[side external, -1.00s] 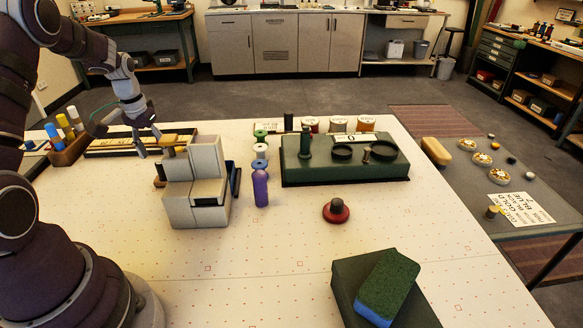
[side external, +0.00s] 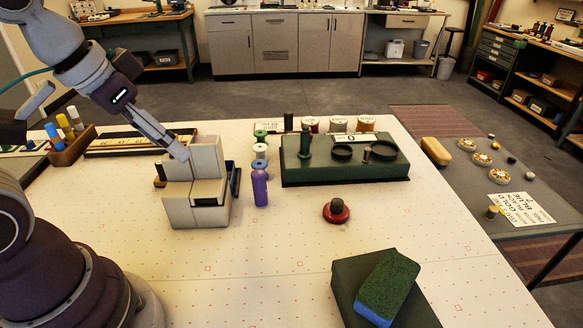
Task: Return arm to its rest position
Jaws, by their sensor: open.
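My arm reaches in from the upper left, and my gripper (side external: 180,152) points down and to the right in the side external view. Its fingertips are in front of or just above the left part of the grey stepped block (side external: 208,172); I cannot tell whether they touch it. The fingers show nearly edge-on, and nothing is visibly held between them.
A purple bottle (side external: 260,187) and spools stand right of the block. Beyond is a dark green stand (side external: 345,160). A red knobbed piece (side external: 336,211) and a green-blue sponge (side external: 387,288) on a dark box are nearer. A wooden rack (side external: 72,147) stands left. The front-middle tabletop is clear.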

